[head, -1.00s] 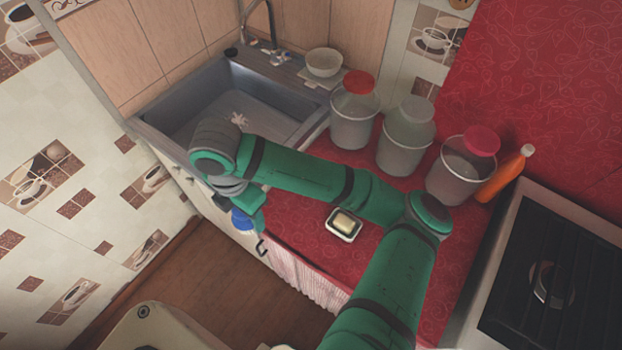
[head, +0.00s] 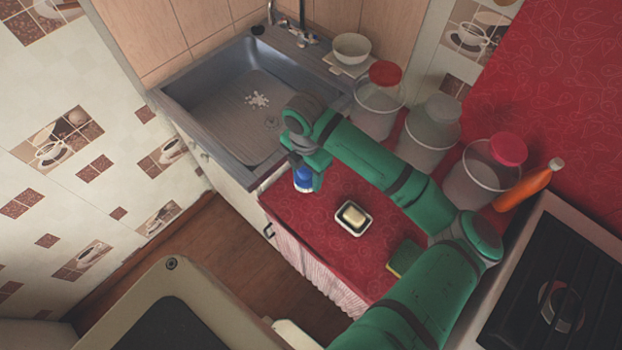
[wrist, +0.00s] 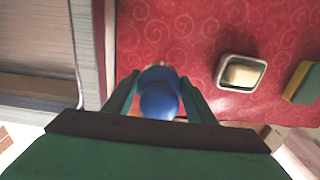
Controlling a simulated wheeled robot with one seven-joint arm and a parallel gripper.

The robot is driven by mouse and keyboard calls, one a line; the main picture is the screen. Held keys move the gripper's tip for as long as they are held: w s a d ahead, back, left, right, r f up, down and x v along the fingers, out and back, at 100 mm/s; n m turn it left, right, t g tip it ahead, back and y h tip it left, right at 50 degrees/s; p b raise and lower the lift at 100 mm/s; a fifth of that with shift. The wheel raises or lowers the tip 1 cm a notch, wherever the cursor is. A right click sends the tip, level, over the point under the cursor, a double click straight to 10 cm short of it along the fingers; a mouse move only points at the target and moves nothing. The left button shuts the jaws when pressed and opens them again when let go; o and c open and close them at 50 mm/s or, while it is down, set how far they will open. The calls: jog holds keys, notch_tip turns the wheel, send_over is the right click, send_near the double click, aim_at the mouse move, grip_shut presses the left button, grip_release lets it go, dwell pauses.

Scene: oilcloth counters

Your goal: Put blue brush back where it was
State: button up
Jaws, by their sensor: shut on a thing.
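The blue brush (head: 303,179) is in my gripper (head: 309,173), over the left end of the red counter (head: 300,210), close to the sink. In the wrist view the brush's round blue top (wrist: 160,98) sits between the two green fingers of my gripper (wrist: 160,95), which are shut on it. The underside of the brush is hidden, so I cannot tell whether it touches the counter.
A dish with a yellow bar (head: 353,217) and a green-and-yellow sponge (head: 403,258) lie to the right. The sink (head: 225,110) holds a white splat (head: 257,100). Several lidded jars (head: 380,100) and an orange bottle (head: 525,188) stand behind. The counter between brush and dish is clear.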

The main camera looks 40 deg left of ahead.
aim_at(311, 180)
jog(key=shift+w+f, duration=0.6)
jog(key=shift+f, duration=0.1)
jog(key=shift+w+d+f, duration=0.1)
jog(key=shift+w+f, duration=0.05)
jog(key=shift+f, duration=0.75)
jog(key=shift+w+f, duration=0.1)
jog(key=shift+f, duration=0.8)
jog(key=shift+f, duration=0.15)
jog(key=o, duration=1)
